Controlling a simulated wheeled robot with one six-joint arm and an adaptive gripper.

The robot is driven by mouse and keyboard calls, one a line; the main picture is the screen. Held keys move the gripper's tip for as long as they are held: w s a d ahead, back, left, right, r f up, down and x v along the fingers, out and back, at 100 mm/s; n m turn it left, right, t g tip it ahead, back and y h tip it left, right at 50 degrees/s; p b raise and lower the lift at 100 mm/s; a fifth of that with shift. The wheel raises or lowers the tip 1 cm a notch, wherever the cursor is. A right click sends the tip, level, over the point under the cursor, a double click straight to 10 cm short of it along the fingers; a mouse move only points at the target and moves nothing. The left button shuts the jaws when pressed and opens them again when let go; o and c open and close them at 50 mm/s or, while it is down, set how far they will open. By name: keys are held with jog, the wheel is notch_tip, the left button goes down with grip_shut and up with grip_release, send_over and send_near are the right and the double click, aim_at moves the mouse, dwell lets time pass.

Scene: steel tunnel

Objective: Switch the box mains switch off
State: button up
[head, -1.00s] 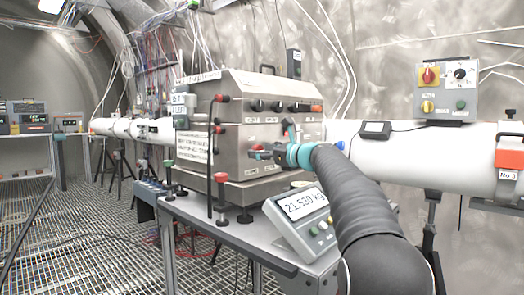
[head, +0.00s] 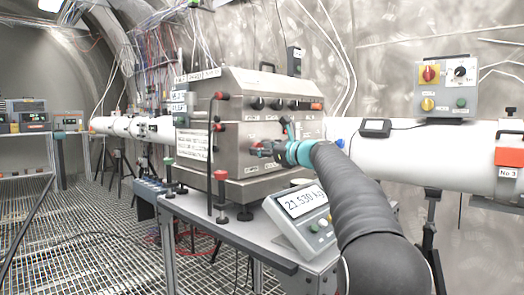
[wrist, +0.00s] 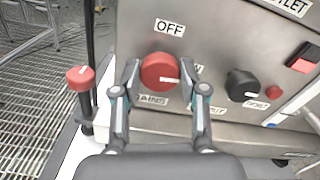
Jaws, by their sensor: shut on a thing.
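The steel box (head: 250,105) stands on the bench in the head view. Its mains switch is a round red knob (wrist: 160,71) in the wrist view, with a white mark on its right side, pointing right and slightly down. An "OFF" label (wrist: 170,28) is above the knob. A "MAINS" label (wrist: 152,100) is below it, and another label to its right is partly hidden by a finger. My gripper (wrist: 161,78) is shut on the knob, one finger on each side. In the head view my gripper (head: 265,149) reaches the box front from the right.
A black knob (wrist: 241,85) and a red rocker switch (wrist: 304,58) are right of the mains knob. A red-topped post (wrist: 81,78) stands to the left. A scale display (head: 301,203) sits on the bench below my arm.

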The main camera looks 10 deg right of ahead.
jog(key=shift+a+f+n+b, duration=0.1)
jog(key=shift+n+b, duration=1.45)
jog(key=shift+n, duration=2.65)
jog(key=shift+f+n+b, duration=0.1)
jog(key=shift+n+b, duration=1.45)
jog(key=shift+n, duration=2.65)
jog(key=o, duration=1.1)
jog(key=shift+o, duration=0.2)
jog(key=shift+s, duration=0.1)
